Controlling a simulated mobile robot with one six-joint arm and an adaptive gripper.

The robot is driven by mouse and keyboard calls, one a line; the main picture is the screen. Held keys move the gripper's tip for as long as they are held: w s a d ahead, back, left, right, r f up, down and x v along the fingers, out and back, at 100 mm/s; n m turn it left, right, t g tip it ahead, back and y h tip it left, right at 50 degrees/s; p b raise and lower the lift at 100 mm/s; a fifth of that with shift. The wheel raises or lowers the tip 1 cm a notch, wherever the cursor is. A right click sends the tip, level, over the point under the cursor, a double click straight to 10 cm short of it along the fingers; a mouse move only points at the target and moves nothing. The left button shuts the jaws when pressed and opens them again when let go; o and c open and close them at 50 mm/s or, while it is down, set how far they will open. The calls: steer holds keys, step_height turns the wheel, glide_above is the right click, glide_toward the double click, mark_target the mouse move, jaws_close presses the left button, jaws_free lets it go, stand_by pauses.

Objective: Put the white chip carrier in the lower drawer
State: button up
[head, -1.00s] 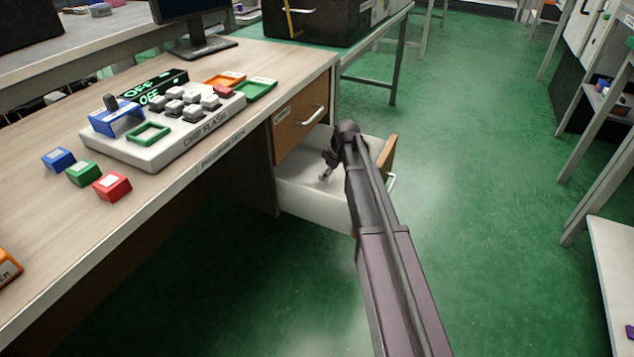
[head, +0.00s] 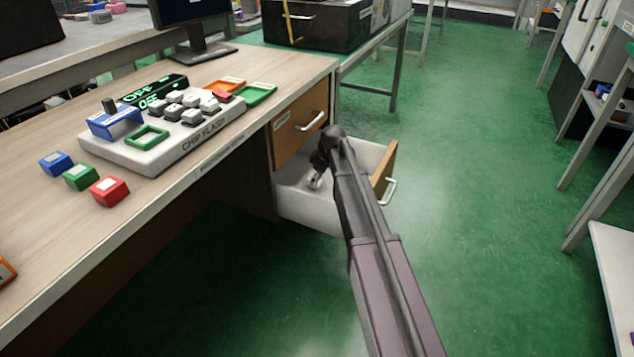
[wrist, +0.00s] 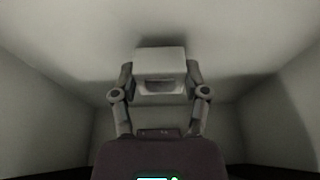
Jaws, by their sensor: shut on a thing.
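The white chip carrier (wrist: 160,62) is between my gripper's two fingers in the wrist view. My gripper (wrist: 160,78) is shut on it, one finger on each side. In the head view my gripper (head: 314,181) reaches down inside the open lower drawer (head: 303,207). The white drawer interior surrounds the carrier in the wrist view, with a shadow around it. I cannot tell whether the carrier touches the drawer floor. My arm hides part of the drawer in the head view.
The closed upper drawer (head: 286,135) is just above the lower one. The desk (head: 215,165) holds the chip flash device (head: 165,150) and a blue, a green and a red block (head: 110,191). The lower drawer's wooden front (head: 385,172) stands to the right of my arm. Green floor to the right is clear.

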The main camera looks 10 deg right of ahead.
steer(key=shift+d+f+b, duration=0.1)
steer(key=shift+f+b, duration=0.3)
steer(key=shift+f, duration=0.25)
steer(key=shift+f, duration=0.15)
steer(key=o, duration=0.9)
steer(key=shift+o, duration=0.2)
steer(key=shift+r, duration=0.25)
steer(key=p+v, duration=1.1)
steer(key=v, duration=0.1)
stand_by(0.3)
